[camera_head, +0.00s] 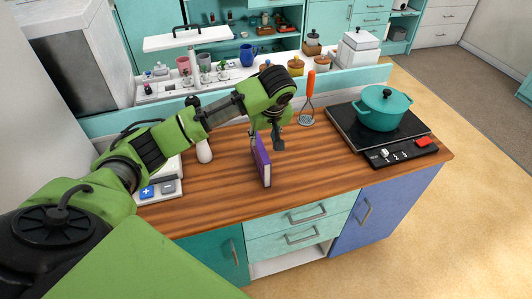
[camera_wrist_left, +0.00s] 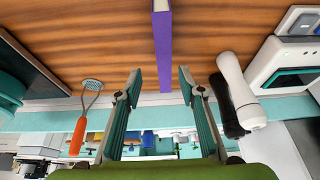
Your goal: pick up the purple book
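The purple book (camera_head: 262,163) stands upright on its edge on the wooden counter (camera_head: 215,195). In the left wrist view the book (camera_wrist_left: 163,45) runs down from the top middle, a thin purple slab with a pale end. My left gripper (camera_head: 277,141) is above and at the far end of the book in the head view. In the left wrist view its fingers (camera_wrist_left: 160,80) are wide apart and open. My right gripper is in neither view.
A teal pot (camera_head: 382,108) sits on the black cooktop (camera_head: 345,130) to the right. An orange-handled masher (camera_head: 308,100) is behind the book. A white and black grinder-like item (camera_wrist_left: 237,92) and a scale (camera_head: 160,190) are to the left. Counter in front of the book is clear.

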